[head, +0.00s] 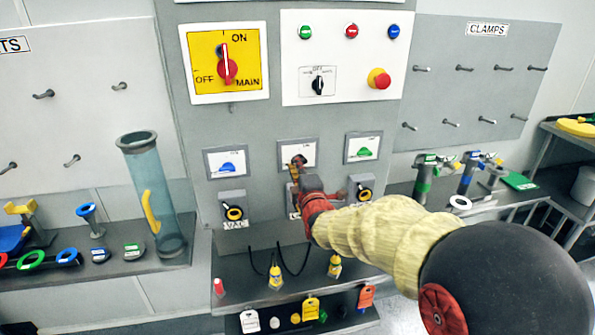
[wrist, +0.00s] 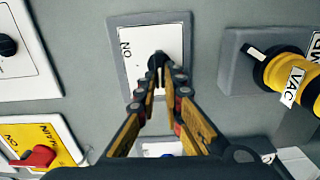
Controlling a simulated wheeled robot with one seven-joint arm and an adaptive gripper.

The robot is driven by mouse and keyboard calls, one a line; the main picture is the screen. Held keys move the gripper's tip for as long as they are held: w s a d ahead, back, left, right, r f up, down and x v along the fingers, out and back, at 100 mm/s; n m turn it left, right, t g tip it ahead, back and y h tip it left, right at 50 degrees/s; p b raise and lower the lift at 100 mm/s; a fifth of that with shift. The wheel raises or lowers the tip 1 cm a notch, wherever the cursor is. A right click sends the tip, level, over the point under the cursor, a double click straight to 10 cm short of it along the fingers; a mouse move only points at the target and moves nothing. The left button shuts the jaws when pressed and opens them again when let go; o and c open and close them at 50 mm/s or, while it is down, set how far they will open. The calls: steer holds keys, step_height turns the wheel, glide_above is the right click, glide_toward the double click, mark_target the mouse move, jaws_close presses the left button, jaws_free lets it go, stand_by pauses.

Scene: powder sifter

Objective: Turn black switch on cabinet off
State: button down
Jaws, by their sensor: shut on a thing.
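The black switch (wrist: 157,60) sits on a small white panel (wrist: 135,32) on the cabinet front. My gripper (wrist: 159,78) is closed around the switch, with a fingertip on each side of it. "ON" is printed on the panel at the left of the wrist view; the switch's exact angle is mostly hidden by the fingers. In the head view my gripper (head: 298,166) reaches the middle one of three small panels, and its fingers cover most of the switch there.
The neighbouring panels hold a blue switch (head: 228,168) and a green switch (head: 364,152). Yellow-black connectors, one labelled VAC (head: 233,212), stick out below. Above are the red main switch (head: 227,66), a black knob (head: 318,84) and an emergency button (head: 379,78).

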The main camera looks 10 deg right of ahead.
steer(key=shift+n, duration=0.3)
steer(key=c, duration=2)
jaws_free()
steer(key=shift+o, duration=0.4)
steer(key=s, duration=1.2)
